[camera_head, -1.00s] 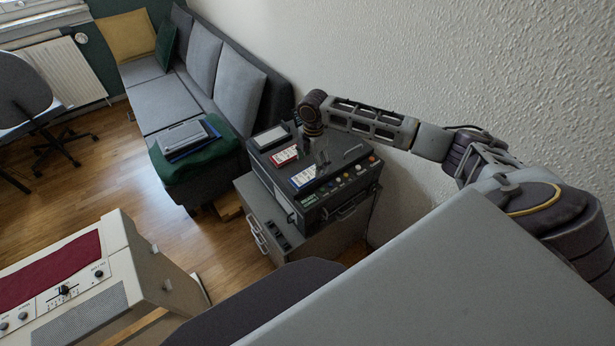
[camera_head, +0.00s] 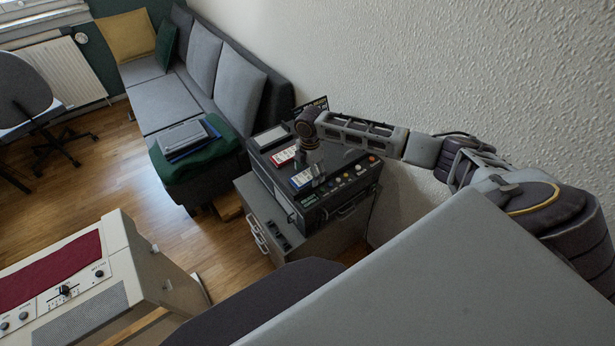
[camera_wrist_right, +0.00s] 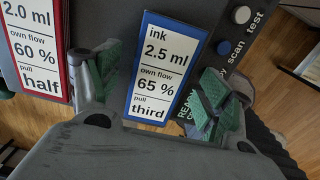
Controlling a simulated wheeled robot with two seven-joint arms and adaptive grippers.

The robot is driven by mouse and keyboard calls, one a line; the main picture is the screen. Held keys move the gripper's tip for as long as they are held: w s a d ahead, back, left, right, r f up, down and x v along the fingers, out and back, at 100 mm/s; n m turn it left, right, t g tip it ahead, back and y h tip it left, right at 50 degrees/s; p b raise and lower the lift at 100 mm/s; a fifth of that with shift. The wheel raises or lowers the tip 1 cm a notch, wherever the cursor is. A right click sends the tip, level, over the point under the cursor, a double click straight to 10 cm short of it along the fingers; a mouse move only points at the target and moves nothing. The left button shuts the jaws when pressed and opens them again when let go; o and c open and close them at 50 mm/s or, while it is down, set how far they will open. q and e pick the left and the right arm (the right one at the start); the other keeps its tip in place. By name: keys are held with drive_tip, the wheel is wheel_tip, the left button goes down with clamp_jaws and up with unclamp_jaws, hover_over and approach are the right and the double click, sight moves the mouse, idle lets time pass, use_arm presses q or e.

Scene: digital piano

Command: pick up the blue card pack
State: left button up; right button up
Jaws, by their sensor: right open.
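The blue card pack (camera_head: 302,178) lies on top of the black device in the head view. It is a white label with a blue border, and in the right wrist view the blue card pack (camera_wrist_right: 158,70) reads ink, 2.5 ml, 65 %, third. My right gripper (camera_head: 313,172) points down over the device, close to the pack. In the right wrist view the open right gripper (camera_wrist_right: 160,88) has one green-padded finger on each side of the pack. Contact cannot be told. My left gripper is not in view.
A red-bordered card (camera_head: 283,156) lies just left of the blue one. The black device (camera_head: 340,185) has knobs and buttons and stands on a grey cabinet (camera_head: 262,215) by the wall. A grey sofa (camera_head: 165,100) stands to the left.

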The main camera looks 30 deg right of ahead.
sight(309, 174)
drive_tip(key=c, duration=1.1)
drive_tip(key=shift+c, duration=0.2)
drive_tip(key=shift+r, duration=0.15)
wheel_tip(309, 174, up, 10)
idle(0.4)
